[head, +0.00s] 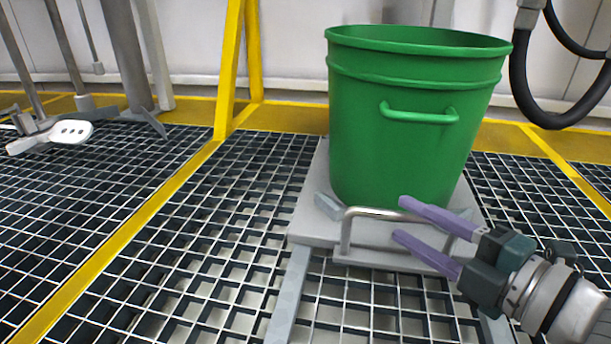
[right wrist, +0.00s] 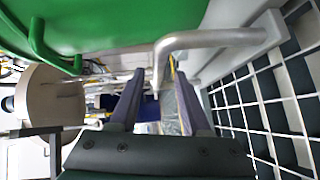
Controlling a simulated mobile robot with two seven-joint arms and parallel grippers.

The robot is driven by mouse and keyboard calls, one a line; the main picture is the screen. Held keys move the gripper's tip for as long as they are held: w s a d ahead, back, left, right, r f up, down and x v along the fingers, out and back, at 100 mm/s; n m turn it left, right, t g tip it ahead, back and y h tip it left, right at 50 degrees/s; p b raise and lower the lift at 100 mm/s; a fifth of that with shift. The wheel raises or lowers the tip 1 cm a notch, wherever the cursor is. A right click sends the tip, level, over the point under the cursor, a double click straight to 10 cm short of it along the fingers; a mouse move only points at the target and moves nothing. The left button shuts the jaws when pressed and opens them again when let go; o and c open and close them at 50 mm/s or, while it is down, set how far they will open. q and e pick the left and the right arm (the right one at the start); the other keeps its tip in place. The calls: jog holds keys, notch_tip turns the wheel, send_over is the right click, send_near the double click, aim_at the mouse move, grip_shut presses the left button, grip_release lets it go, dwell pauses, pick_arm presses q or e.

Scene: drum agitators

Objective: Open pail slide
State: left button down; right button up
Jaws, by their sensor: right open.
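A green pail (head: 415,130) with a side grip stands upright on a grey slide plate (head: 312,228) above the grating. A bent silver handle (head: 375,212) is fixed along the plate's front edge; it also shows in the right wrist view (right wrist: 215,38). My right gripper (head: 399,217) comes in from the right with its two purple fingers open. In the head view one finger lies above the handle bar and the other below it, with the bar showing between them. Whether either finger touches the bar cannot be told. My left gripper is not in view.
Grey rails run from the plate toward me, with one rail (head: 288,295) at the left. A yellow post (head: 229,70) stands behind, left of the pail. A black hose (head: 555,115) hangs at the right. The grating (head: 190,270) in front and left is clear.

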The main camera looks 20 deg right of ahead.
aim_at(394, 212)
jog(key=b+x, duration=0.2)
jog(key=x, duration=0.3)
jog(key=shift+w, duration=0.45)
jog(key=shift+s, duration=0.1)
jog(key=shift+c, duration=0.2)
grip_shut()
jog(key=shift+r, duration=0.1)
jog(key=shift+a, duration=0.1)
dwell(0.4)
